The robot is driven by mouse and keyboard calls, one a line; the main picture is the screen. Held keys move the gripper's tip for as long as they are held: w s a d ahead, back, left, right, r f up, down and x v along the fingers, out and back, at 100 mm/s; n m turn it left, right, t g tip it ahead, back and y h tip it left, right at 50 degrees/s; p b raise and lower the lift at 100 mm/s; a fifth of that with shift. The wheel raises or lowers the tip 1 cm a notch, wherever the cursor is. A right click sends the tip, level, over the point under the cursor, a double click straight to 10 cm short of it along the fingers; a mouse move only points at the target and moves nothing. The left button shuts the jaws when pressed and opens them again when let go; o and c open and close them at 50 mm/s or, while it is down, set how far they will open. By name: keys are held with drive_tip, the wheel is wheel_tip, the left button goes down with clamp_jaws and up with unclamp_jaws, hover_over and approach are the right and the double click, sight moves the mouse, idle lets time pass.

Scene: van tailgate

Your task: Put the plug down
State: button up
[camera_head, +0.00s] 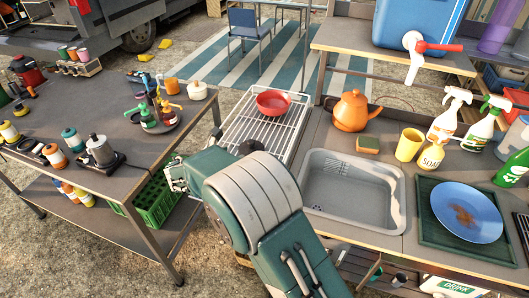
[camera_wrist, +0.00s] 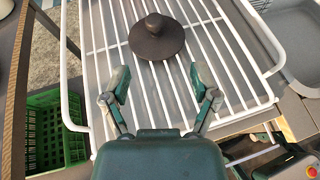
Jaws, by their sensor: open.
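The plug (camera_wrist: 157,40) is a dark round disc with a small knob on top. In the wrist view it lies knob up on the white wire rack (camera_wrist: 92,32). My gripper (camera_wrist: 160,84) is open and empty. Its two fingers are spread on the near side of the plug, with a gap between them and it. In the head view my arm covers the near part of the rack (camera_head: 281,133), and the fingers cannot be made out clearly.
A red bowl (camera_head: 273,101) sits at the far end of the rack. The grey sink (camera_head: 352,186) is to the right, with an orange kettle (camera_head: 352,111) behind it. A dark table (camera_head: 62,117) with bottles stands left, a green crate (camera_head: 156,203) below it.

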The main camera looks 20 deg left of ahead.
sight(250, 142)
drive_tip(key=shift+w+f, duration=0.1)
drive_tip(key=shift+w, duration=0.1)
drive_tip(key=x, duration=0.2)
drive_tip(key=a+x, duration=0.1)
drive_tip(key=x, duration=0.1)
drive_tip(key=shift+w+d+f, duration=0.1)
drive_tip(key=shift+w+f, duration=0.2)
drive_tip(key=shift+w, duration=0.1)
drive_tip(key=w, duration=0.1)
drive_tip(key=w+d, duration=0.1)
drive_tip(key=w, duration=0.1)
drive_tip(key=w+d, duration=0.1)
drive_tip(key=shift+w+d+f, duration=0.15)
drive_tip(key=shift+d+f, duration=0.1)
drive_tip(key=shift+w+f, duration=0.2)
drive_tip(key=shift+w, duration=0.25)
drive_tip(key=shift+a, duration=0.3)
drive_tip(key=shift+d, duration=0.1)
drive_tip(key=c, duration=0.9)
drive_tip(key=shift+d, duration=0.2)
clamp_jaws()
